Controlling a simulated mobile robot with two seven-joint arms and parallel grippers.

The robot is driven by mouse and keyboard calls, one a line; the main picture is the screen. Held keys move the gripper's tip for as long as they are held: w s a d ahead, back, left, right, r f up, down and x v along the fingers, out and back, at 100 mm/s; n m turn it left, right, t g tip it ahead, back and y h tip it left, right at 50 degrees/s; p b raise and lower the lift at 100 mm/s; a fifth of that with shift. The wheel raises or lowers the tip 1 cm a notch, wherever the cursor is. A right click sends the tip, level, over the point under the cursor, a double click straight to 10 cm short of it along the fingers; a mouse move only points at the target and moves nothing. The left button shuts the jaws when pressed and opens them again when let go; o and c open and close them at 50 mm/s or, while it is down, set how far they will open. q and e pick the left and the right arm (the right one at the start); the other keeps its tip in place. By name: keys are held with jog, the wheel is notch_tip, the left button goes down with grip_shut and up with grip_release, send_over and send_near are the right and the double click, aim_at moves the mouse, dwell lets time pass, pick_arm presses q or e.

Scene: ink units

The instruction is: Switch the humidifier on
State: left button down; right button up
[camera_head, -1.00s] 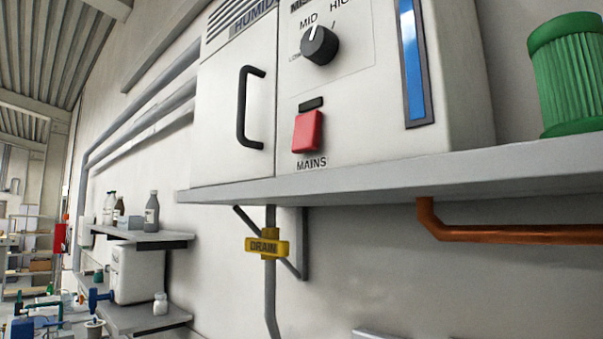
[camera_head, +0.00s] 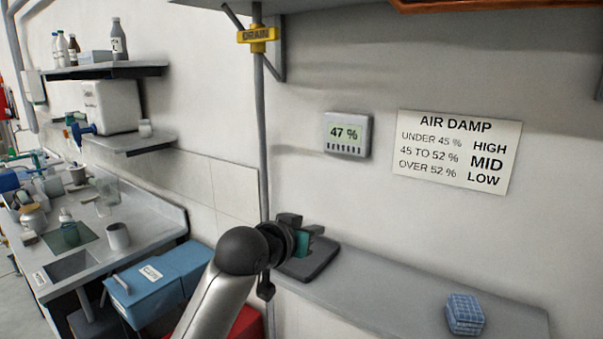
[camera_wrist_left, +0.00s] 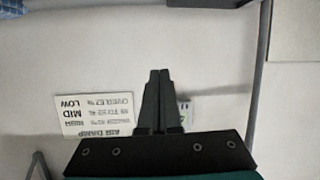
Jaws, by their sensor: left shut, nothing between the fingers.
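The humidifier is out of view now; one second ago the head view showed its white body, red MAINS switch and black knob. The yellow DRAIN handle (camera_head: 258,36) sits on the grey pipe at the top. A wall meter (camera_head: 347,134) reads 47 %. A sign (camera_head: 456,150) headed AIR DAMP gives under 45 % HIGH, 45 to 52 % MID, over 52 % LOW. My left gripper (camera_head: 303,240) is in front of the wall, low and left of the meter in the picture. In the wrist view its fingers (camera_wrist_left: 160,74) are shut and empty, partly covering the meter (camera_wrist_left: 186,108).
A grey ledge (camera_head: 420,300) runs along the wall and carries a blue patterned block (camera_head: 464,314). At left are a bottle shelf (camera_head: 105,72), a cluttered bench (camera_head: 150,230) and a blue bin (camera_head: 150,296). The wall around the sign is clear.

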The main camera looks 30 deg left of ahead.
pick_arm(q)
jog(key=s+a+r+t+p, duration=0.1)
jog(key=s+r+t, duration=0.15)
jog(key=r, duration=1.05)
jog(key=s+a+r+t, duration=0.1)
jog(key=s+r+t, duration=0.15)
jog(key=r, duration=1.05)
jog(key=s+d+r+m+t+h+p, duration=0.1)
jog(key=s+r+t, duration=0.5)
jog(key=s+r, duration=0.8)
notch_tip(320, 180, up, 4)
jog(key=shift+s+f+m+h, duration=0.1)
jog(key=shift+s+m+h, duration=0.3)
jog(key=shift+h, duration=0.2)
pick_arm(e)
notch_tip(320, 180, up, 2)
jog(key=shift+r, duration=0.15)
